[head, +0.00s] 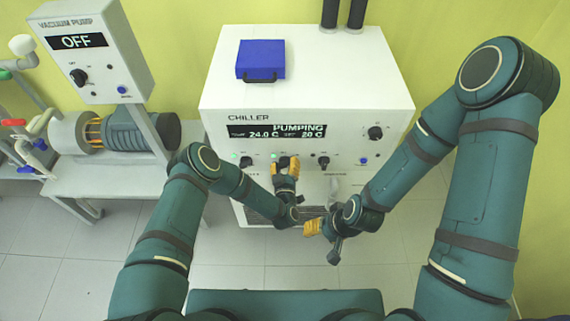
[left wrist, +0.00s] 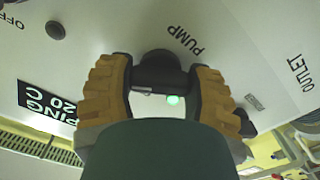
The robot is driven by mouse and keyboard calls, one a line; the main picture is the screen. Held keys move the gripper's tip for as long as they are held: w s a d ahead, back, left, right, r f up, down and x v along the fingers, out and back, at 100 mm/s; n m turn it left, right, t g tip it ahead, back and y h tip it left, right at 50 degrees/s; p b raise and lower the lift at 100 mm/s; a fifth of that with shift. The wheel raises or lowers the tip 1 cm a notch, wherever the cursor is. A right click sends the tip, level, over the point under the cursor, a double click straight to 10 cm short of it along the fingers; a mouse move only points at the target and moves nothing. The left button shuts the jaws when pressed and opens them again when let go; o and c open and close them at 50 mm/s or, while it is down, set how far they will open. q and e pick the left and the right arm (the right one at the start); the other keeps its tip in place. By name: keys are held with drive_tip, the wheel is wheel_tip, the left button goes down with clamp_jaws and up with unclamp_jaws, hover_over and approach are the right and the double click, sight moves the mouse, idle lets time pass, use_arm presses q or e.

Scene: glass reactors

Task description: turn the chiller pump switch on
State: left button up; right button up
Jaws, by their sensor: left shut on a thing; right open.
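The white chiller (head: 225,110) stands ahead, its display (head: 275,131) reading PUMPING, 24.0 C and 20 C. In the left wrist view the black pump switch knob (left wrist: 158,70) sits beside the PUMP label, with a lit green lamp (left wrist: 173,100) near it. My left gripper (head: 286,168) is at the chiller's front panel, shut on the pump switch, with one yellow finger on each side of the knob in the left wrist view (left wrist: 160,82). In the head view the gripper largely hides that knob. My right gripper (head: 323,236) is open and empty, lower and in front of the chiller.
Other knobs (head: 246,162) (head: 323,162) flank the gripper on the panel, and another knob (head: 375,132) is at upper right. A blue case (head: 261,60) lies on the chiller's top. A vacuum pump box (head: 95,45) reading OFF stands at left. Floor shows below.

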use_arm(q)
drive_tip(key=shift+s+f, duration=0.1)
drive_tip(key=o, duration=1.2)
drive_tip(key=s, duration=1.2)
